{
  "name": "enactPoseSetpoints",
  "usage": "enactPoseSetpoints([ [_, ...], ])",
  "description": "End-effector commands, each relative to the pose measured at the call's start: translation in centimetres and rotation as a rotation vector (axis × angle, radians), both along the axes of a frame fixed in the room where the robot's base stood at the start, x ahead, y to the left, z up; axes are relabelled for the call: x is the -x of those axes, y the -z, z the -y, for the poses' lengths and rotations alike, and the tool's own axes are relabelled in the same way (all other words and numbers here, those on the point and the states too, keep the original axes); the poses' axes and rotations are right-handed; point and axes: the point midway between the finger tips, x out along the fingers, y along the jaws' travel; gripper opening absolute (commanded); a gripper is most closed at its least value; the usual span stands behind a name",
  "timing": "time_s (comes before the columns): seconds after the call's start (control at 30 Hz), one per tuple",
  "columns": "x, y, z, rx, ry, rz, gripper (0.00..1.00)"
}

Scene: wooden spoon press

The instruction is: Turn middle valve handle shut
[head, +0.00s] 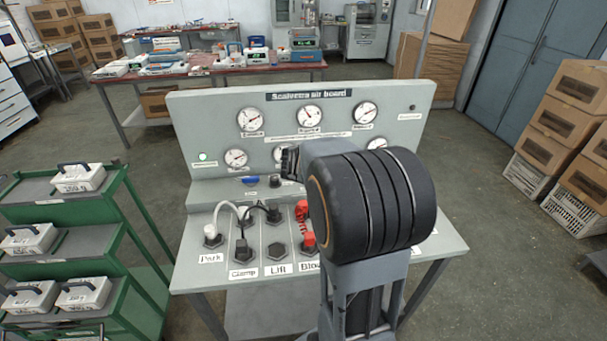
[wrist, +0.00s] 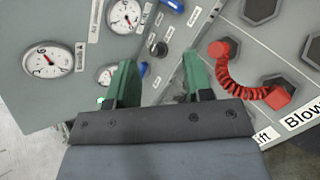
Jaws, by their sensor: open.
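Blue valve handles show on the grey air board. One blue handle (head: 250,180) is on the ledge below the gauges in the head view. In the wrist view one blue handle (wrist: 143,68) shows beside the left finger, and another (wrist: 174,5) is at the top edge. I cannot tell which is the middle one. My gripper (wrist: 160,82) is open, with two green fingers apart and nothing held between them. In the head view my dark wrist (head: 365,200) hides the right part of the ledge and the fingertips.
A black knob (wrist: 157,47) sits near the blue handles. A coiled red hose (wrist: 245,88) runs between sockets to the right. Round gauges (head: 310,116) fill the upright panel. Grey and black hoses (head: 240,212) rise from the deck. A green cart (head: 120,215) stands to the left.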

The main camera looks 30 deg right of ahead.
Motion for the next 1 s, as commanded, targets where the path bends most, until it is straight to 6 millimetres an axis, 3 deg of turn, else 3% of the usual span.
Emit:
enactPoseSetpoints([
  [0.13, -2.7, 2.6, 2.9, 0.230, -0.324, -0.191, 0.47],
  [0.4, -3.8, 6.8, 5.2, 0.430, -0.689, -0.400, 0.47],
  [0.67, -5.5, 9.8, 6.4, 0.462, -0.759, -0.439, 0.47],
  [1.0, -9.6, 14.2, 8.3, 0.461, -0.756, -0.438, 0.47],
])
